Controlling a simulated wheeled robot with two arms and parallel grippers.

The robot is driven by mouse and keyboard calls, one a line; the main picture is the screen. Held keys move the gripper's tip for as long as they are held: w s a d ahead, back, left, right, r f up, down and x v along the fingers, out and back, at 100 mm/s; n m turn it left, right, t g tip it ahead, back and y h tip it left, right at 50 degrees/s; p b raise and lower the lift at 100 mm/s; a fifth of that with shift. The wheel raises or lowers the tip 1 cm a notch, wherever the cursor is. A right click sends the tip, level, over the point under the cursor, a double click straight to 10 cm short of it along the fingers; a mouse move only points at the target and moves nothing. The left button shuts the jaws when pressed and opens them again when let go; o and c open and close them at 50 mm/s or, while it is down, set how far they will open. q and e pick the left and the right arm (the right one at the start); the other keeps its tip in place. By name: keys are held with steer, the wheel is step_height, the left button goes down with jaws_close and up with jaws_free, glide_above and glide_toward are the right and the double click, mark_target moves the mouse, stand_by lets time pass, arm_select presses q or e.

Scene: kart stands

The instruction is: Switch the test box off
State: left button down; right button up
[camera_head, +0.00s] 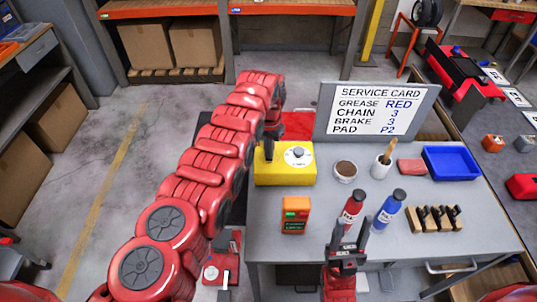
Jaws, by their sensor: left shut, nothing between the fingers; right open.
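A yellow box (284,176), which looks like the test box, stands at the left end of the grey table. A round white dial with a grey knob (298,156) is on its top. My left gripper (268,155) is shut and empty, pointing down over the top left of the box, left of the dial. I cannot tell whether its tips touch the box. My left arm hides the area left of the box. My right gripper (347,252) is open and empty at the table's front edge, below the red bottle (350,208).
A small orange device (296,214) stands in front of the box. A service card board (378,108) stands behind. A round tin (345,171), a cup with a brush (381,168), a blue bottle (387,211), dark clips on wooden blocks (432,219) and a blue tray (451,163) fill the right side.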

arm_select(q)
steer(key=shift+w+r+p, duration=0.15)
steer(key=shift+r+p, duration=0.8)
steer(key=shift+p, duration=0.05)
step_height(320, 180, up, 3)
steer(key=shift+p, duration=1.15)
steer(key=shift+r+p, duration=0.45)
steer(key=shift+r, duration=0.5)
